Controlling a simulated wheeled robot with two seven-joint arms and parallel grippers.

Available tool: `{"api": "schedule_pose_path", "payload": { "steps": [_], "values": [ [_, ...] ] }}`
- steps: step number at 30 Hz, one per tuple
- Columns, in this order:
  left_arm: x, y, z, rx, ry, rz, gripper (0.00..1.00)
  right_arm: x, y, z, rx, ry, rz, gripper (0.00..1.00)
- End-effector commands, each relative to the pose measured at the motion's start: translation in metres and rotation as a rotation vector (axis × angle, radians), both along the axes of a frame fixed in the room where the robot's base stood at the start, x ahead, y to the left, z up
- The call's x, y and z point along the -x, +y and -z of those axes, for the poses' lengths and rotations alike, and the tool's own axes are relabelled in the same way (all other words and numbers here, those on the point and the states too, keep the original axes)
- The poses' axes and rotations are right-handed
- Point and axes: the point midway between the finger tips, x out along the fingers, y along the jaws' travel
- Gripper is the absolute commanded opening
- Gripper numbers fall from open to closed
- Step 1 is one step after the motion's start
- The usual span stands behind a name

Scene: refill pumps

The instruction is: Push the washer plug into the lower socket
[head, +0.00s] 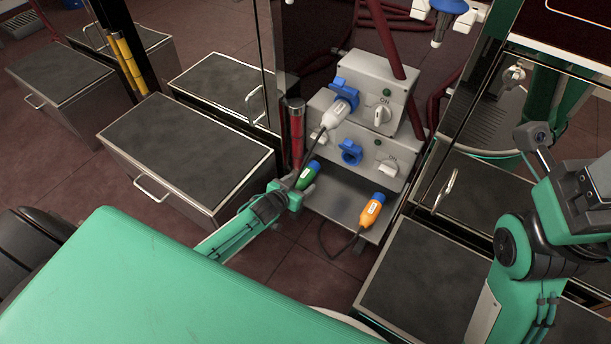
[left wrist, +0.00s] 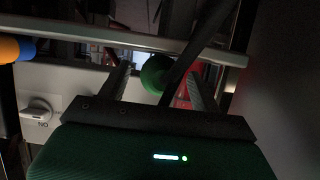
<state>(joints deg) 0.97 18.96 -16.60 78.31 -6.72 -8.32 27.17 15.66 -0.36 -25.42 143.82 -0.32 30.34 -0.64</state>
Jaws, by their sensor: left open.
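The lower socket (head: 351,152) is blue, on the front of the lower grey box, and looks empty. A white plug (head: 338,116) sits at the upper blue socket (head: 343,92). A green plug (head: 307,176) with a blue end is at my left gripper (head: 293,190), below and left of the lower socket. In the left wrist view, a green round part (left wrist: 155,74) shows between my open left fingers (left wrist: 158,85); I cannot tell whether they touch it. An orange plug (head: 371,211) is on the shelf. No label readably marks the washer plug. My right arm shows, but not its fingertips.
Switch knobs sit right of both sockets; the lower knob (head: 389,167) is close to the lower socket. A red cylinder (head: 297,133) and dark post stand left of the boxes. A metal cabinet edge (head: 425,185) bounds the right. Dark cables hang from the plugs.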

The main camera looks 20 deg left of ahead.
Motion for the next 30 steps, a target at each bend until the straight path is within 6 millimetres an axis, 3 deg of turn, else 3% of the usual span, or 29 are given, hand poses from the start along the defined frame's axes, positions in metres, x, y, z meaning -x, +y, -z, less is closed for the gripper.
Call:
{"api": "schedule_pose_path", "payload": {
  "steps": [30],
  "values": [
    [0.0001, 0.0, -0.001, 0.001, 0.0, 0.0, 0.65, 0.0002, 0.0001, -0.0105, 0.0, -0.001, -0.001, 0.68]
  ]
}}
